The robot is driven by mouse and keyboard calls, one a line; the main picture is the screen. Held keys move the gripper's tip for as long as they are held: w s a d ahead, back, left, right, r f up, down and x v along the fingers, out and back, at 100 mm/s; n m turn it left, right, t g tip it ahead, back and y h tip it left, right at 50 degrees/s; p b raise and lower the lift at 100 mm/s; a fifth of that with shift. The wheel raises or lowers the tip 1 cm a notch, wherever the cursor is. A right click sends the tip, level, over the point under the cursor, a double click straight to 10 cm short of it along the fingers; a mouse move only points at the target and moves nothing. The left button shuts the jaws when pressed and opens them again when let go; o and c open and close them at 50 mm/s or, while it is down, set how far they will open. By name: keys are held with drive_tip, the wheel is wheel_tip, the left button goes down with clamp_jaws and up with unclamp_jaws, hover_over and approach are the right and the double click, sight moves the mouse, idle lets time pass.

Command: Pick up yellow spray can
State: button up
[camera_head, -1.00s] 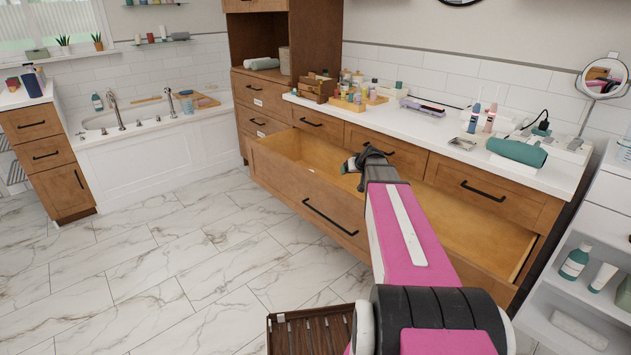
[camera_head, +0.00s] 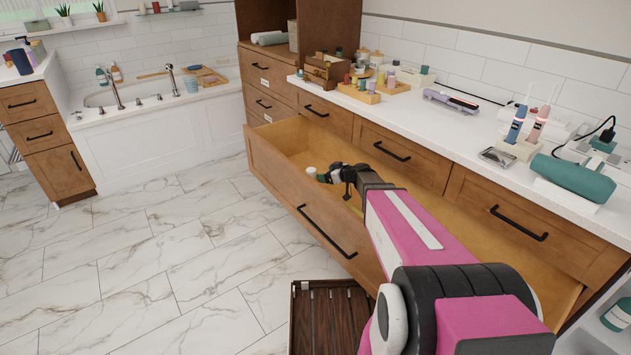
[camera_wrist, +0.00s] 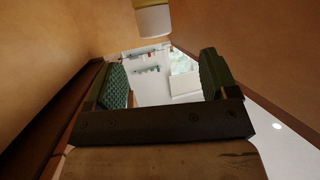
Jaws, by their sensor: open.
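A yellow can with a white end (camera_wrist: 153,18) shows at the top edge of the wrist view, cut off by the frame. It is ahead of my gripper (camera_wrist: 160,76), slightly left of the middle between the fingers and not between them. The green padded fingers are spread apart with nothing held. In the head view my gripper (camera_head: 328,176) is low inside the open wooden drawer (camera_head: 285,143). A small whitish piece (camera_head: 311,171) shows just left of its tips, probably the can; the rest of it is hidden.
The drawer's front panel (camera_head: 290,190) and walls stand close around my gripper. A slatted dark wooden item (camera_head: 330,315) is on the floor. Floor at left is clear.

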sight(315, 172)
drive_tip(key=x, duration=1)
drive_tip(key=shift+w+d, duration=0.2)
drive_tip(key=shift+w, duration=0.2)
drive_tip(key=c, duration=1.3)
